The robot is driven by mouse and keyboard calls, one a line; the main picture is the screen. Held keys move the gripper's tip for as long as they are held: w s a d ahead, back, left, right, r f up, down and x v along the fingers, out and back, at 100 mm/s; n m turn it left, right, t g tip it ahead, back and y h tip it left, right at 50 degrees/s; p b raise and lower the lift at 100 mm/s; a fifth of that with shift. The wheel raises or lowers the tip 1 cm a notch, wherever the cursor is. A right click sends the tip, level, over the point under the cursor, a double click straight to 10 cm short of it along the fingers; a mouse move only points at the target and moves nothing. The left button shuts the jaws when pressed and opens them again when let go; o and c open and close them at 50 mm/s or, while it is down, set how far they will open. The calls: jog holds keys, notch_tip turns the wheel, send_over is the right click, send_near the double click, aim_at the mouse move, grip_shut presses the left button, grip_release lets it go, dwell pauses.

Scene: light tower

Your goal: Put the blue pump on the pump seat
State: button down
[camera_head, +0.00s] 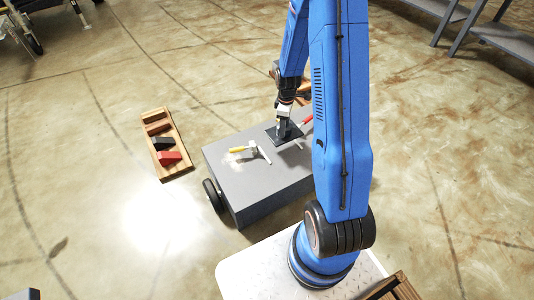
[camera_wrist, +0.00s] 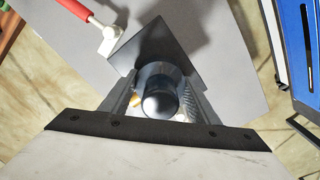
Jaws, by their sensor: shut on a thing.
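My gripper (camera_head: 284,112) is over the grey cart top, and its fingers show at the bottom of the wrist view (camera_wrist: 158,108). It is shut on a dark blue-grey cylinder with a rounded end, which I take to be the blue pump (camera_wrist: 160,90). A dark square plate (camera_wrist: 155,45) lies just beyond the cylinder; it also shows under the gripper in the head view (camera_head: 275,138). I cannot tell whether the plate belongs to the pump or is the pump seat, or whether they touch.
The grey cart (camera_head: 225,170) carries a yellow-handled tool (camera_head: 240,149) and a red-handled tool (camera_head: 306,120), which lies close to the plate (camera_wrist: 75,8). A wooden rack (camera_head: 175,174) with red and black blocks stands on the floor to the left. The cart's front left top is clear.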

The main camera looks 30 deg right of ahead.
jog(key=shift+w+a, duration=0.1)
jog(key=shift+a, duration=0.3)
jog(key=shift+a+f, duration=0.25)
jog(key=shift+f, duration=0.05)
notch_tip(320, 180, down, 4)
jog(key=shift+a+f, duration=0.1)
jog(key=shift+f, duration=2.6)
jog(key=shift+f, duration=0.1)
jog(key=c, duration=0.7)
grip_release()
jog(key=shift+o, duration=0.2)
